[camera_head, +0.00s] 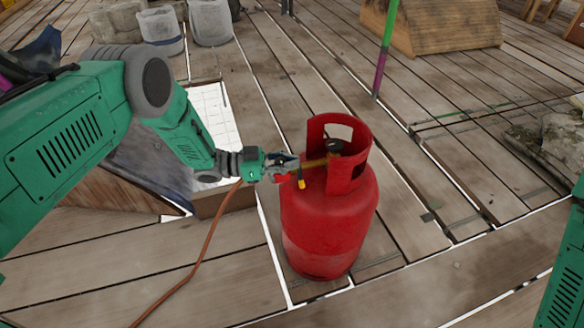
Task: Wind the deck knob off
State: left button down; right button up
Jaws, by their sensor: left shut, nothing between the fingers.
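A red gas cylinder (330,225) stands upright on the plank deck near the middle of the view. A dark round knob (334,146) sits at its top, inside the red collar, by a brass-coloured valve fitting (314,163). My left gripper (296,162) reaches in from the left and is shut, with its fingertips at the left opening of the collar, just left of the knob. I cannot tell whether the fingertips touch the fitting. My right gripper is out of view; only green parts of my right arm show at the right edge.
An orange hose (208,240) runs from near my left gripper down across the deck. A white gridded sheet (214,112) lies behind my left arm. Grey buckets (210,22), a wooden block (440,28) and a green-purple pole (384,50) stand farther back.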

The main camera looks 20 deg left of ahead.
pick_arm(q)
jog(key=c, duration=1.6)
grip_release()
jog(key=shift+s+a, duration=0.1)
jog(key=shift+a, duration=0.15)
jog(key=shift+a, duration=0.1)
jog(key=shift+s+a, duration=0.15)
jog(key=shift+a, duration=0.35)
jog(key=v, duration=1.1)
jog(key=shift+f, duration=0.15)
